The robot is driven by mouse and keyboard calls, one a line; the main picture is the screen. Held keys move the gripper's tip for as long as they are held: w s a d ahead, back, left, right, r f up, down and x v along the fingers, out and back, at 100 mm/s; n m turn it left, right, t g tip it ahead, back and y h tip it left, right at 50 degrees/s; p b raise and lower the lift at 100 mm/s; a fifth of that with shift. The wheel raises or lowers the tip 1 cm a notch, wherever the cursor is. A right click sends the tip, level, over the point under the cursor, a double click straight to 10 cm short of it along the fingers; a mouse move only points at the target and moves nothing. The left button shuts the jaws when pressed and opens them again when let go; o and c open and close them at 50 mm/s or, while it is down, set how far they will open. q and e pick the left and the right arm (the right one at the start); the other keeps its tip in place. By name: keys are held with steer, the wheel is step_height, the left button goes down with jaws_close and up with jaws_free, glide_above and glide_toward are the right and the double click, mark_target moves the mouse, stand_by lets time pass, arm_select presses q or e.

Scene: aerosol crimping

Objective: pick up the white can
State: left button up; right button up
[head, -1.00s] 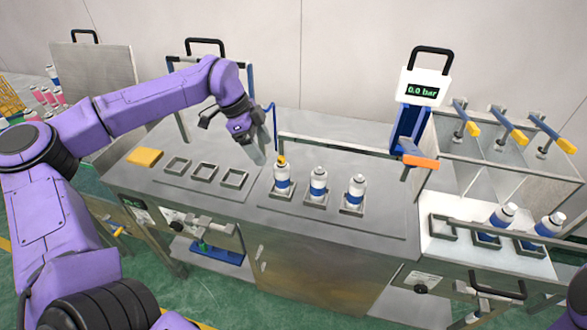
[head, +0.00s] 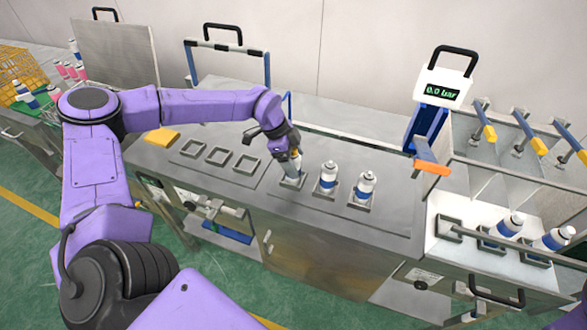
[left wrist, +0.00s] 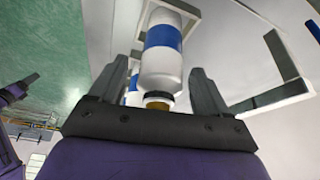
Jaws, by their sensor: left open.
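A white can with a blue band and a yellowish neck (left wrist: 163,65) stands in the leftmost holder of the middle row on the bench. In the left wrist view one finger is on each side of the can, with a visible gap to each. Two similar white cans stand to its right, one in the middle holder (head: 327,178) and one in the right holder (head: 364,187).
Empty square holders (head: 218,156) and a yellow block (head: 162,137) lie to the left. A gauge stand reading 0.0 bar (head: 440,92) rises at the right. Beyond it, a white tray (head: 440,250) holds more cans.

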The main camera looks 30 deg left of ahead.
arm_select(q)
steer(key=c, duration=1.3)
jaws_close()
steer(key=shift+r, duration=0.1)
